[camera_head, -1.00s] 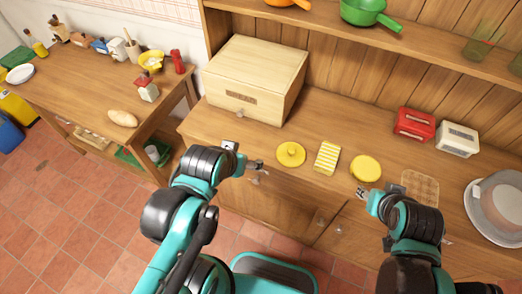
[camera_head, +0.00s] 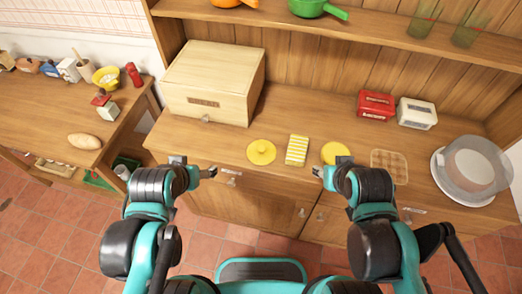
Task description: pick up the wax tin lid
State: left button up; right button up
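A round yellow lid with a small knob (camera_head: 261,152) lies on the wooden counter, left of a yellow-and-white striped cloth or sponge (camera_head: 297,150). A second round yellow piece (camera_head: 335,152), which looks like the tin, lies right of the striped item, its near edge partly hidden by my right gripper. My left gripper (camera_head: 209,172) is at the counter's front edge, left of the lid and apart from it. My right gripper (camera_head: 319,173) is just in front of the second yellow piece. Both look open and empty, though their fingers are small in view.
A wooden bread box (camera_head: 213,84) stands behind and left of the lid. A red tin (camera_head: 375,105), a white tin (camera_head: 416,113), a woven square (camera_head: 389,165) and a plate with a clear dome (camera_head: 470,168) are to the right. A shelf (camera_head: 370,30) overhangs the back.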

aim_at(259, 152)
jog(key=i+j+z, duration=0.15)
jog(key=j, duration=0.3)
jog(key=j+z, duration=0.2)
jog(key=j, duration=0.2)
jog(key=i+j+z, duration=0.15)
jog(key=j, duration=0.3)
